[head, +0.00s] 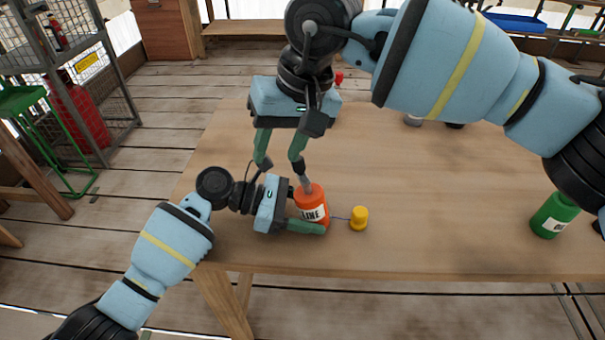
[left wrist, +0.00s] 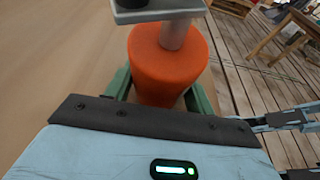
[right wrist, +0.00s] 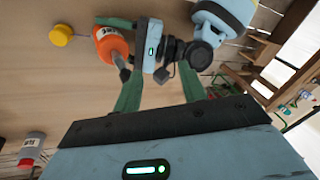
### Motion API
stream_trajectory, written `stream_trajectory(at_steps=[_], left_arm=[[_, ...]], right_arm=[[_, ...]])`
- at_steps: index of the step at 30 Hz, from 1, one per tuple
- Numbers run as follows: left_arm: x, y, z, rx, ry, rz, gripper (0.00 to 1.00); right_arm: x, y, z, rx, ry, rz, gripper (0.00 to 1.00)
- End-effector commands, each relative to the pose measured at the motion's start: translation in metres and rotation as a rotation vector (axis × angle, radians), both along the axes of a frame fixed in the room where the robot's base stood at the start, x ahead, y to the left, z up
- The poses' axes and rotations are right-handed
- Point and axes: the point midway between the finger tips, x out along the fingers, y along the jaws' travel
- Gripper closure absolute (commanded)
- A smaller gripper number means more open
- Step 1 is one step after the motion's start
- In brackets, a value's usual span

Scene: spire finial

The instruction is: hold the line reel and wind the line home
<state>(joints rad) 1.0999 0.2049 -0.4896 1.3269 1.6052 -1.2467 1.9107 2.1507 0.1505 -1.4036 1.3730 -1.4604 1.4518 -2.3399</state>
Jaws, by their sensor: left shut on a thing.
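The orange line reel (head: 311,203), labelled "LINE", stands upright on the wooden table. A grey crank post rises from its top (left wrist: 174,36). A thin line runs from the reel to a yellow stopper-like piece (head: 359,217), which also shows in the right wrist view (right wrist: 61,35). My left gripper (head: 310,210) is shut around the reel body, one green finger on each side. My right gripper (head: 282,165) is above and behind the reel, fingers apart and pointing down.
A green bottle (head: 553,215) stands at the table's right side. A grey can with a red top (right wrist: 32,147) stands farther back. My right arm hides part of the table's far side. Bare tabletop lies right of the yellow piece. The front edge (head: 430,270) is close to the reel.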

Motion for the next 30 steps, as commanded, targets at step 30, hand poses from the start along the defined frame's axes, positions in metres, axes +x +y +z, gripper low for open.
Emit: stream_trajectory(at_steps=[30], left_arm=[[0.0, 0.0, 0.0, -0.001, -0.001, 0.0, 0.59]], right_arm=[[0.025, 0.001, 0.191, 1.035, 2.367, -1.055, 0.58]])
